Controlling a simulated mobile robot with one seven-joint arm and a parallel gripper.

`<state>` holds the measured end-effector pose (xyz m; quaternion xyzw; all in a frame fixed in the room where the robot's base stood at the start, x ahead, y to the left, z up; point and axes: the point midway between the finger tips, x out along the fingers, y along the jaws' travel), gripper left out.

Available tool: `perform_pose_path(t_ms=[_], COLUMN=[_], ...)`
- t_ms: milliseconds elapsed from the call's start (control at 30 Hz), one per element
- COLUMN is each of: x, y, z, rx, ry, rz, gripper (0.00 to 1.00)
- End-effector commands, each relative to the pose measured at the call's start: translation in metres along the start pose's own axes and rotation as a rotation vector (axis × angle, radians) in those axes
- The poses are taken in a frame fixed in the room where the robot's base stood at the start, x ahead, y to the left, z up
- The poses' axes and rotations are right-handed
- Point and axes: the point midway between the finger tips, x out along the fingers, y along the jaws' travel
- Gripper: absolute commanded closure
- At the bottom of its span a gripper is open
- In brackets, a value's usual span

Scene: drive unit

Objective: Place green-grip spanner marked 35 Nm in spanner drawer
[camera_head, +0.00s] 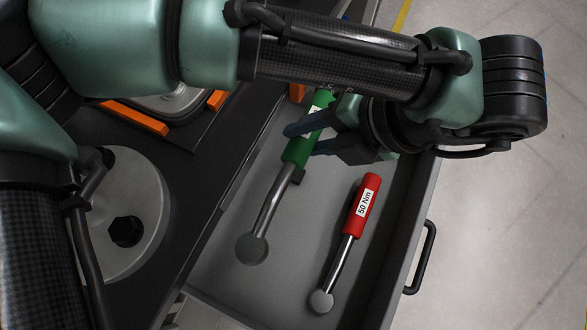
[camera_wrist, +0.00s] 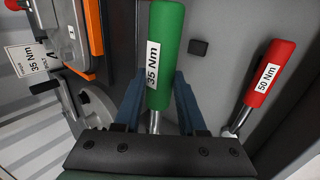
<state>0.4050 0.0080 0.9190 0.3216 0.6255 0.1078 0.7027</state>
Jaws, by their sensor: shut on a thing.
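The green-grip spanner (camera_head: 297,149) is in or just above the open grey drawer (camera_head: 224,232), its metal shaft and round head pointing to the lower left. Its label reads 35 Nm in the wrist view (camera_wrist: 165,50). My gripper (camera_head: 305,140) is shut on the green grip, one finger on each side of it. Whether the spanner touches the drawer floor I cannot tell. A red-grip spanner (camera_head: 367,205) marked 50 Nm lies in the drawer to its right.
The drawer has a black handle (camera_head: 421,258) on its right front. Left of it is a dark worktop with a round grey flange (camera_head: 143,190) and orange brackets (camera_head: 135,116). A 35 Nm sign (camera_wrist: 27,62) shows in the wrist view. Open floor lies at the right.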

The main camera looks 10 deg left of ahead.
Motion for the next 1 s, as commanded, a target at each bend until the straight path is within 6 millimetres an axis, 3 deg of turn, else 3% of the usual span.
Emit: perform_pose_path(t_ms=[100,300,633,833,1000], x=[0.03,0.066,0.088,0.113,0.117], y=[-0.022,-0.048,-0.064,-0.082,-0.085], z=[-0.001,-0.001,-0.001,-0.001,-0.001], rx=[0.003,0.001,0.0,0.0,-0.001], ry=[0.002,0.001,0.001,0.002,-0.001], rz=[0.002,0.002,0.002,0.002,0.002], gripper=[1.0,1.0,1.0,1.0,1.0])
